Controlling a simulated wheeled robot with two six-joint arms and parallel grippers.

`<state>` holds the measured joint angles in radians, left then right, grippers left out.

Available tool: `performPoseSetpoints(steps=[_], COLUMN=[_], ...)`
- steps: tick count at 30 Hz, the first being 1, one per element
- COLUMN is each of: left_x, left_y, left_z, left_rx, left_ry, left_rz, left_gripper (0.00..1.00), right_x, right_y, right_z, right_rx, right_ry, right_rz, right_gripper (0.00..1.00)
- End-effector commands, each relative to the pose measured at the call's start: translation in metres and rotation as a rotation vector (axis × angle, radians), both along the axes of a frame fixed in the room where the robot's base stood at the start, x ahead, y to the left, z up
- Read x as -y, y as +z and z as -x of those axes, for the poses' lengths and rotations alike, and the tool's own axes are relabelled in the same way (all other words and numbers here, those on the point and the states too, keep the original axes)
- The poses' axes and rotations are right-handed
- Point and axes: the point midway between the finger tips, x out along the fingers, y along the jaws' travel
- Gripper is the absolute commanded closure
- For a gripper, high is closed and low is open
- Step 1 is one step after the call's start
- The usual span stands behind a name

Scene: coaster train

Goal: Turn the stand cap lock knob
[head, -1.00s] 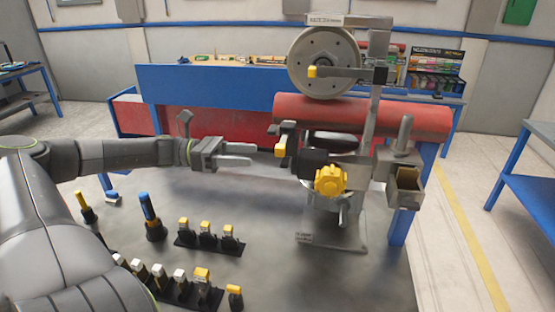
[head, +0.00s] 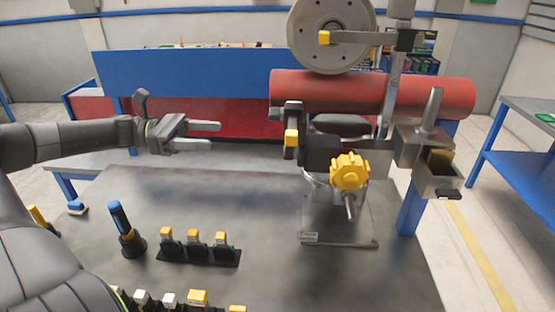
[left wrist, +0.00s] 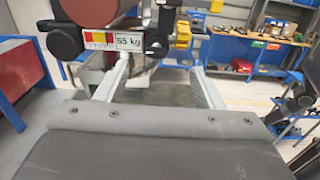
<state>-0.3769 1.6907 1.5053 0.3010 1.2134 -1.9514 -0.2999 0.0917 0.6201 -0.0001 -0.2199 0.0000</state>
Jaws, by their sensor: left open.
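A yellow lobed knob (head: 349,172) sits on the front of the grey stand (head: 338,225) on the bench, right of centre in the head view. The stand carries a red cylinder (head: 425,95) and a large grey disc (head: 331,38). My left gripper (head: 214,136) is open and empty, its fingers pointing right, well left of the knob and apart from the stand. In the left wrist view, its spread fingers (left wrist: 160,72) have nothing between them. Black round knobs (left wrist: 66,43) and a "55 kg" label (left wrist: 128,41) show beyond them. My right gripper is out of view.
A blue-handled tool (head: 125,228) and a rack of yellow-topped pieces (head: 197,246) stand on the grey bench (head: 270,275). An open metal box (head: 436,170) sticks out at the stand's right. The bench surface between rack and stand is clear.

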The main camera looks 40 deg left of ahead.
Motion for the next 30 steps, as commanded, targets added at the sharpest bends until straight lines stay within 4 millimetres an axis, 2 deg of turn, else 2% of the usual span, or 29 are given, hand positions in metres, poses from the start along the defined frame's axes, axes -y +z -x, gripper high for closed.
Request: performPoseSetpoints(steps=[1,3,7,14,24,30], left_x=[0.0,0.0,0.0,0.01,0.051,0.067], left_y=[-0.013,-0.023,-0.034,-0.038,-0.038,-0.036], left_z=[0.0,0.0,0.0,-0.006,-0.03,-0.04], left_rx=[0.0,-0.001,-0.001,0.001,0.006,0.004], left_ry=[0.001,0.001,0.001,-0.002,-0.003,-0.003], left_rz=[0.0,0.001,0.001,0.0,0.002,0.002], left_gripper=[0.38,0.38,0.38,0.38,0.38,0.38], right_x=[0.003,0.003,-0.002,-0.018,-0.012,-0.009], right_y=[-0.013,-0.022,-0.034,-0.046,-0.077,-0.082], right_z=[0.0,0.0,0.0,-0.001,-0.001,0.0], right_rx=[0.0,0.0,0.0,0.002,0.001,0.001], right_ry=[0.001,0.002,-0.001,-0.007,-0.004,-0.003], right_rz=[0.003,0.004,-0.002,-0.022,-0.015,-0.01], right_gripper=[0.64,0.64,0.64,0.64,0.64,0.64])
